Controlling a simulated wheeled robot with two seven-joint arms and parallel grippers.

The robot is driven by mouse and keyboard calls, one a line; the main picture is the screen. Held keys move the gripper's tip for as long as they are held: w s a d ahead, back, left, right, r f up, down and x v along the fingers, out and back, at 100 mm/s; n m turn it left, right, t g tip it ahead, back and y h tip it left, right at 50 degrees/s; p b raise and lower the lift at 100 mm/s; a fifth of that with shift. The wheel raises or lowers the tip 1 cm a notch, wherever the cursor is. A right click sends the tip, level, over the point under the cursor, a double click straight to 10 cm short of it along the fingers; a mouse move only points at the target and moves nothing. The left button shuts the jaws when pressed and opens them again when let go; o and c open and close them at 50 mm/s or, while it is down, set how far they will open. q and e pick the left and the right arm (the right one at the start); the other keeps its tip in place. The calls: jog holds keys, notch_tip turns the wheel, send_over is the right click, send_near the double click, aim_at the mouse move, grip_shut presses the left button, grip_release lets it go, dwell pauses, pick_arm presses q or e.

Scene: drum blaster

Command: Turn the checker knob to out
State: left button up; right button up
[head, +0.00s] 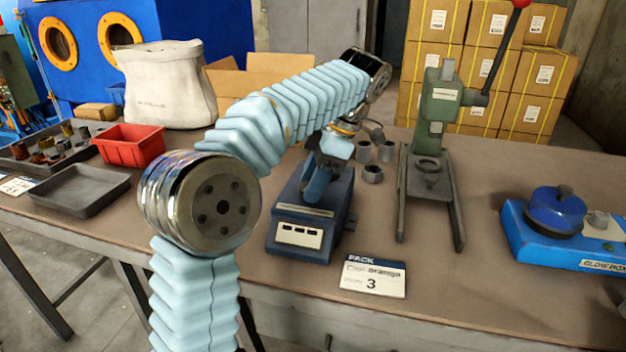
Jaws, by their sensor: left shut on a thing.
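The checker is a dark blue box (295,245) with a pale front panel carrying small dark windows, standing at the middle of the bench. My left arm reaches over from the left, and my left gripper (320,178) points down onto the top of the checker. It is shut on what appears to be the checker knob. The knob is hidden by the gripper, so its setting cannot be read. My right gripper is not in view.
Several grey cylinders (372,174) stand just right of the checker. A green lever press (435,118) stands further right, then a blue device (560,240). A red bin (130,147) and dark tray (75,190) are left.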

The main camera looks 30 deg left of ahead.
pick_arm(q)
jog(key=shift+w+n+g+h, duration=0.1)
jog(key=shift+n+g+h, duration=0.5)
jog(key=shift+n, duration=1.3)
jog(key=o, duration=1)
jog(key=shift+o, duration=0.2)
jog(key=shift+a, duration=0.1)
